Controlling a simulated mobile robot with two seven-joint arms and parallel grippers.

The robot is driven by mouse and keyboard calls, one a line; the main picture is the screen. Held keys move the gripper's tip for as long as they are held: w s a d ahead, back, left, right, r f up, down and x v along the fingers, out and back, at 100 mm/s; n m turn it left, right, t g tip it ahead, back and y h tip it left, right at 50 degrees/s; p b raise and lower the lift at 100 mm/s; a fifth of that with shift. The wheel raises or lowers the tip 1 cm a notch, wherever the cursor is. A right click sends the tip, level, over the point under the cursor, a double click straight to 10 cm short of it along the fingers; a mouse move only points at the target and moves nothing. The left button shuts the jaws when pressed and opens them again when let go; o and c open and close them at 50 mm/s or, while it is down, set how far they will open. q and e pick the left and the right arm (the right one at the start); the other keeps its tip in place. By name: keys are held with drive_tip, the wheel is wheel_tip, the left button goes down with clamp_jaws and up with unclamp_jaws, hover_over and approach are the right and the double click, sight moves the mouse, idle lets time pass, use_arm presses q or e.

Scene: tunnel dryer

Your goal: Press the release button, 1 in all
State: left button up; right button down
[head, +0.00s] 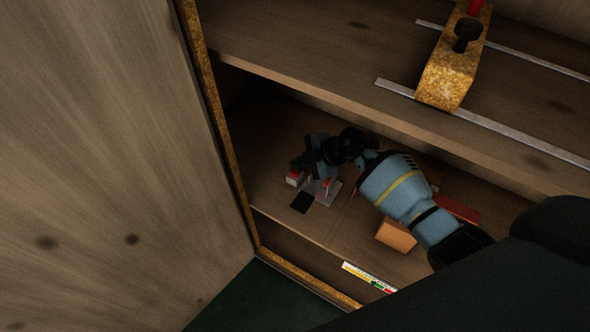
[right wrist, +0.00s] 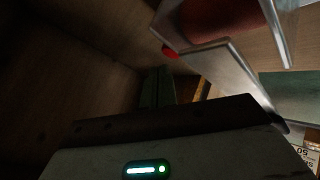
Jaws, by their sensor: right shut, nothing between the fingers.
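A small pale box with a red top (head: 294,175), which looks like the release button, stands on the lower shelf inside the cabinet. My right gripper (head: 310,159) is just above and beside it, shut and empty. I cannot tell whether it touches the box. A grey metal plate (head: 325,193) with a small red part lies beside it. In the right wrist view a small red spot (right wrist: 171,53) shows at the edge of a metal plate (right wrist: 215,58); I cannot tell whether it is the button. My left gripper is not in view.
A wooden upper shelf (head: 330,60) overhangs my right arm and carries a yellow speckled block (head: 443,75) with a black knob between metal rails. An orange block (head: 396,235) and a red item (head: 456,209) lie near my arm. A wooden panel (head: 110,180) stands at left.

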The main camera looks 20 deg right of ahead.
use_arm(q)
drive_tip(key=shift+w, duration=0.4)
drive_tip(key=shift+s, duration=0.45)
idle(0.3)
use_arm(e)
drive_tip(key=shift+f, duration=0.1)
